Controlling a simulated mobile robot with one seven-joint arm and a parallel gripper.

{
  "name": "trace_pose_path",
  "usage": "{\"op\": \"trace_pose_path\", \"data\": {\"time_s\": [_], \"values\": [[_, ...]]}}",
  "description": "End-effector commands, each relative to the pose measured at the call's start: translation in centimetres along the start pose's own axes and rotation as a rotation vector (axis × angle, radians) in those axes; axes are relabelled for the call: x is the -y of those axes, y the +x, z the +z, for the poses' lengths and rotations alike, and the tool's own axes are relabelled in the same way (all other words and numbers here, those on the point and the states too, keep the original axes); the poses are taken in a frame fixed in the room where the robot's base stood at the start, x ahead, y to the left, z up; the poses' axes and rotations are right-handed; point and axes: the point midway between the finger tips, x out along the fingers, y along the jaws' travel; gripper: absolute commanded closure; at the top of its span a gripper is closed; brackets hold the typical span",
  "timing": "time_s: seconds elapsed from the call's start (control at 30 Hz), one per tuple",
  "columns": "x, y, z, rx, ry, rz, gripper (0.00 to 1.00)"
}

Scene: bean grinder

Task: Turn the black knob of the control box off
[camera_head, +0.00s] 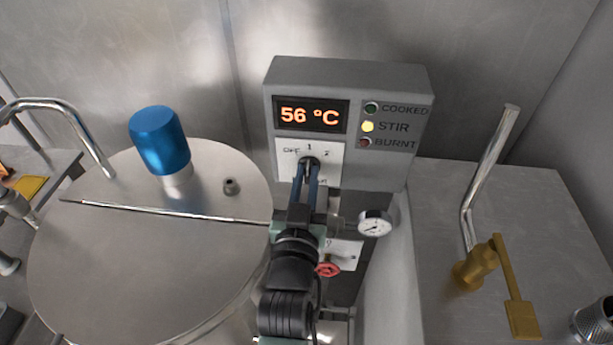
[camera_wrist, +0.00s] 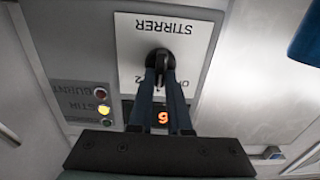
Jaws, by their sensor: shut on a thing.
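The grey control box (camera_head: 400,165) hangs on the back wall. Its white switch plate (camera_head: 332,150) is marked OFF, 1 and 2. The black knob (camera_head: 309,161) sits on this plate, mostly covered by my fingers. My gripper (camera_head: 308,176) reaches up from below and is shut on the knob. In the wrist view the picture is upside down. There the black knob (camera_wrist: 160,56) shows between the fingertips of my gripper (camera_wrist: 160,76), on the plate (camera_wrist: 190,45) marked STIRRER. The knob's exact setting is hard to tell; its top appears near the 1.
The display (camera_head: 310,116) reads 56 °C and the STIR lamp (camera_head: 367,127) glows yellow. A lidded steel pot (camera_head: 110,270) with a blue cylinder (camera_head: 160,140) stands left of my arm. A gauge (camera_head: 375,223) and red valve wheel (camera_head: 327,270) are close below the box.

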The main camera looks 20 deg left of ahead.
Motion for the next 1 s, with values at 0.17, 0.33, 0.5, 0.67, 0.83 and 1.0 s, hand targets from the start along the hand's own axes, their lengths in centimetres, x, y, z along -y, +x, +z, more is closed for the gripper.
{"op": "trace_pose_path", "data": {"time_s": [0.17, 0.33, 0.5, 0.67, 0.83, 1.0], "values": [[0.02, -0.02, 0.02, 0.001, -0.016, 0.0, 1.0], [0.1, -0.02, 0.02, 0.001, -0.078, 0.0, 1.0], [0.21, -0.02, 0.03, 0.001, -0.191, -0.001, 1.0], [0.33, -0.02, 0.02, 0.001, -0.329, 0.0, 1.0], [0.49, -0.02, 0.07, 0.001, -0.475, -0.002, 1.0], [0.53, -0.02, 0.15, 0.002, -0.602, -0.001, 1.0]]}}
